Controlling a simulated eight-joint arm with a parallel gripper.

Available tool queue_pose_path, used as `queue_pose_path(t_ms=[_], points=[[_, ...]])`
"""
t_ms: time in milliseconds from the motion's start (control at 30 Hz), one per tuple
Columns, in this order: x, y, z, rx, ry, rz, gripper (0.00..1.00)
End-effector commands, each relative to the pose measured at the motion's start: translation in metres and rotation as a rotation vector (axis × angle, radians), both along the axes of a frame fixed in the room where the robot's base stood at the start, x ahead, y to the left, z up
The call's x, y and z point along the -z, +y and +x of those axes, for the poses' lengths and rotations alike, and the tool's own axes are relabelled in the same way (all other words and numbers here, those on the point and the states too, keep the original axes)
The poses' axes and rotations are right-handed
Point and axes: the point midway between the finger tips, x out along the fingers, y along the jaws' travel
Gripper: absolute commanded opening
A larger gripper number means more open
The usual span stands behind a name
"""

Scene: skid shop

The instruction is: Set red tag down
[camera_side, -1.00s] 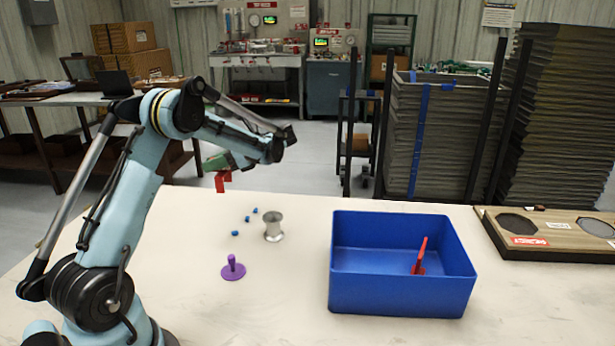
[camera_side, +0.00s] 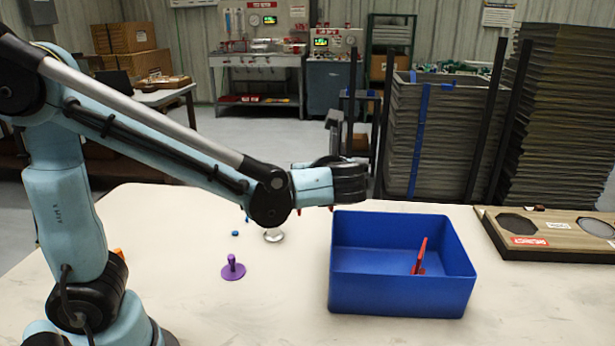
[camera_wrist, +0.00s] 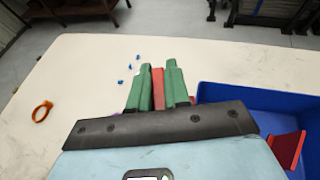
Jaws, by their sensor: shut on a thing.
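My gripper (camera_wrist: 158,76) has green fingers shut on a red tag (camera_wrist: 158,90) in the wrist view. The tag is upright between the fingers, above the table. In the side view my wrist is at the back left of the blue bin (camera_side: 398,295), and the fingers are hidden behind the arm. The bin's wall is just right of my gripper in the wrist view (camera_wrist: 225,93). Another red piece (camera_side: 420,258) leans inside the bin; it also shows in the wrist view (camera_wrist: 287,150). What lies below the held tag cannot be told.
A purple knobbed disc (camera_side: 233,270) stands on the table, left of the bin. A metal spool (camera_side: 273,236) is partly hidden by my arm. Small blue pieces (camera_wrist: 120,82) and an orange ring (camera_wrist: 42,111) lie left. A wooden panel (camera_side: 550,240) lies right.

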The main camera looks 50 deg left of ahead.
Motion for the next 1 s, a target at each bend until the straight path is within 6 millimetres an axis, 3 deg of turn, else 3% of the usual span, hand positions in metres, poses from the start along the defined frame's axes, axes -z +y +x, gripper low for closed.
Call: queue_pose_path(t_ms=[100, 233, 467, 700, 1000], points=[[0.0, -0.024, -0.007, 0.111, -0.001, 0.003, 0.0], [0.0, -0.036, -0.011, 0.174, -0.001, 0.005, 0.0], [-0.013, -0.035, -0.002, 0.311, -0.002, 0.005, 0.0], [-0.045, -0.033, 0.009, 0.57, -0.003, 0.004, 0.0], [-0.081, -0.036, 0.007, 0.792, -0.004, 0.003, 0.0]])
